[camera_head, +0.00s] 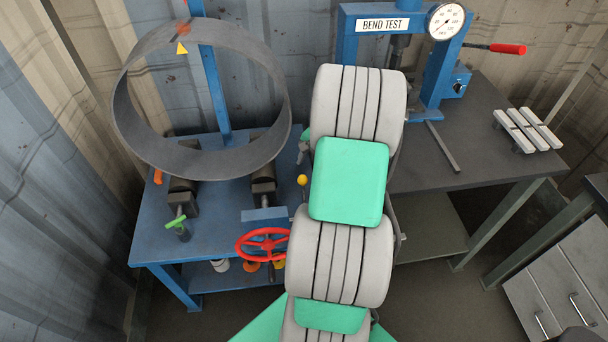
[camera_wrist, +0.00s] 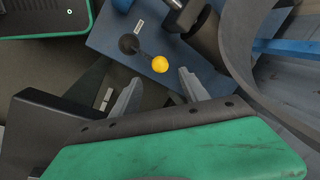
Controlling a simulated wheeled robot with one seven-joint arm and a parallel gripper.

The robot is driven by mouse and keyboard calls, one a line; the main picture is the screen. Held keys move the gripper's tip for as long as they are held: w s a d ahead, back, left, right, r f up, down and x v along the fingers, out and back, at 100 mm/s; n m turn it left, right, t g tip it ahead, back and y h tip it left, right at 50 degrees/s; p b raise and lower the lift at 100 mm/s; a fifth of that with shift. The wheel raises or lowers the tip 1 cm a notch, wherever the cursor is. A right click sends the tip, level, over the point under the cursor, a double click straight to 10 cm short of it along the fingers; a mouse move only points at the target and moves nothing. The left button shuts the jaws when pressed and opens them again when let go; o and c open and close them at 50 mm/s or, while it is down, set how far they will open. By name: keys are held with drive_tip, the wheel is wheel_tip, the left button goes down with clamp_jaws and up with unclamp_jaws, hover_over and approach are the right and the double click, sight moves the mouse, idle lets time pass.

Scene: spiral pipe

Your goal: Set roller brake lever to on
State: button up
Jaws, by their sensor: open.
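The brake lever shows in the wrist view as a yellow ball knob (camera_wrist: 160,64) on a thin dark rod. The rod rises from a round black base (camera_wrist: 128,44) on the blue bench top, beside a small label plate (camera_wrist: 139,26) too small to read. In the head view the yellow knob (camera_head: 302,181) stands at the bench's right edge, just left of my arm. My gripper (camera_wrist: 159,78) is open and empty. Its two fingers point toward the knob, which appears between and just beyond the fingertips. Contact is not visible, and the head view mostly hides the gripper behind my arm.
A large grey pipe ring (camera_head: 125,125) stands over dark rollers (camera_head: 263,182) on the blue bench (camera_head: 150,238). A red handwheel (camera_head: 262,243) sticks out in front. A green-handled lever (camera_head: 176,222) stands at left. A bend-test press (camera_head: 350,45) occupies the right table (camera_head: 455,150).

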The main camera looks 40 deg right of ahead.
sight(304, 177)
drive_tip(key=x, duration=0.7)
drive_tip(key=shift+f+p, duration=0.3)
drive_tip(key=shift+c, duration=0.2)
clamp_jaws()
idle(0.8)
